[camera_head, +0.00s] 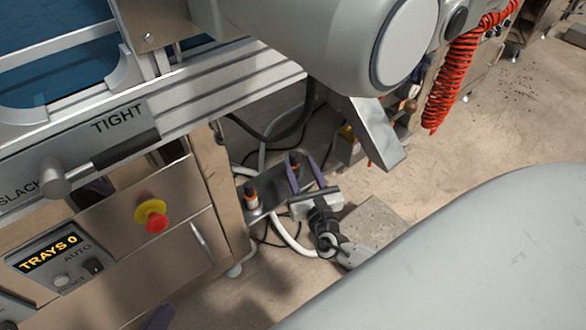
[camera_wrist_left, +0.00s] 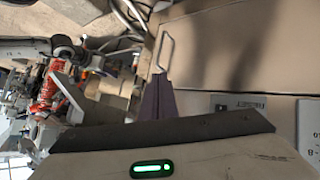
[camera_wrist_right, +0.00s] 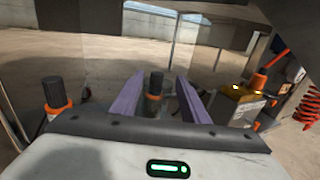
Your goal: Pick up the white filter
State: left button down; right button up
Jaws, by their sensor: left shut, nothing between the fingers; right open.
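Two black-capped cylinders with orange rings stand low beside the machine. The left cylinder (camera_head: 251,194) shows white below its ring, and in the right wrist view (camera_wrist_right: 55,93) it stands left of the fingers. The other cylinder (camera_head: 295,161) appears between the open fingers of my right gripper (camera_head: 304,172); in the right wrist view (camera_wrist_right: 153,84) its lower part is unclear. I cannot tell which is the white filter. No grip on either shows. My left gripper (camera_head: 158,317) is shut and empty by the cabinet front, and its fingers fill the middle of the left wrist view (camera_wrist_left: 160,86).
The cabinet has a metal handle (camera_wrist_left: 168,48) and a red stop button (camera_head: 155,222) on a yellow base. A red coiled hose (camera_head: 440,100) hangs at the upper right. Cables lie behind the cylinders. Open floor (camera_head: 500,130) lies to the right.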

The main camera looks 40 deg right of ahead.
aim_at(295, 157)
jog(key=b+x, duration=0.2)
jog(key=x, duration=0.3)
jog(key=shift+w+a+f, duration=0.1)
jog(key=shift+w, duration=0.1)
pick_arm(q)
jog(key=shift+d+r+t+h, duration=0.3)
jog(key=shift+d+r+h, duration=0.15)
jog(key=shift+r, duration=0.35)
pick_arm(e)
grip_shut()
